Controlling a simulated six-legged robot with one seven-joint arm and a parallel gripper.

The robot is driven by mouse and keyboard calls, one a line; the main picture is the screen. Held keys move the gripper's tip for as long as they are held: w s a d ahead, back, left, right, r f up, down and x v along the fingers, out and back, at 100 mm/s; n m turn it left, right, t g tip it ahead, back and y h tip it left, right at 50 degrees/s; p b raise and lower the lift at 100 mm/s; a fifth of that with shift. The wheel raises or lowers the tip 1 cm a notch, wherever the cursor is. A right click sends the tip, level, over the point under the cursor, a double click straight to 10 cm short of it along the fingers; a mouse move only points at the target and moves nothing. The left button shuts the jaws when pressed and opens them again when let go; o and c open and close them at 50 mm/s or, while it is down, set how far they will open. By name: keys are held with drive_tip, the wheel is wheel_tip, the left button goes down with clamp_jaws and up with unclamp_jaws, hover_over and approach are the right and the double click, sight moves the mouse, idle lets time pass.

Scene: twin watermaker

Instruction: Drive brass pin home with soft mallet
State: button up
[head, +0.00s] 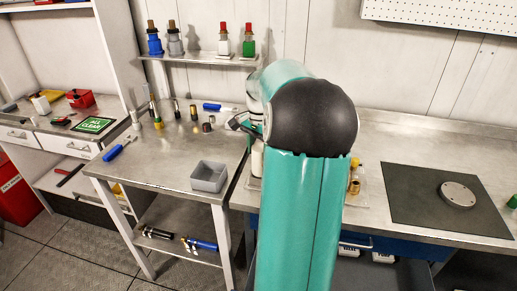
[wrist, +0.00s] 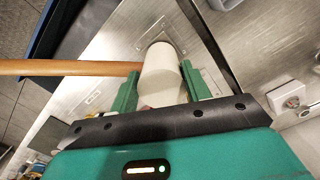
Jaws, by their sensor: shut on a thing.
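My gripper (wrist: 160,72) is shut on the soft mallet. The mallet's white cylindrical head (wrist: 161,62) sits between the green fingers, and its wooden handle (wrist: 70,68) runs out to the left in the wrist view. In the head view my arm hides most of the gripper and the mallet. A small brass-coloured piece (head: 354,187) shows just right of my arm on the right bench; I cannot tell whether it is the brass pin. No pin can be made out in the wrist view.
The right bench holds a dark mat (head: 420,205) with a round metal disc (head: 458,194). The left bench holds a grey bin (head: 209,176), a blue-handled tool (head: 118,149) and several small fittings. Bottles stand on a wall shelf (head: 205,58). The left bench's front middle is mostly clear.

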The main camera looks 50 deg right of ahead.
drive_tip(key=shift+r, duration=3.55)
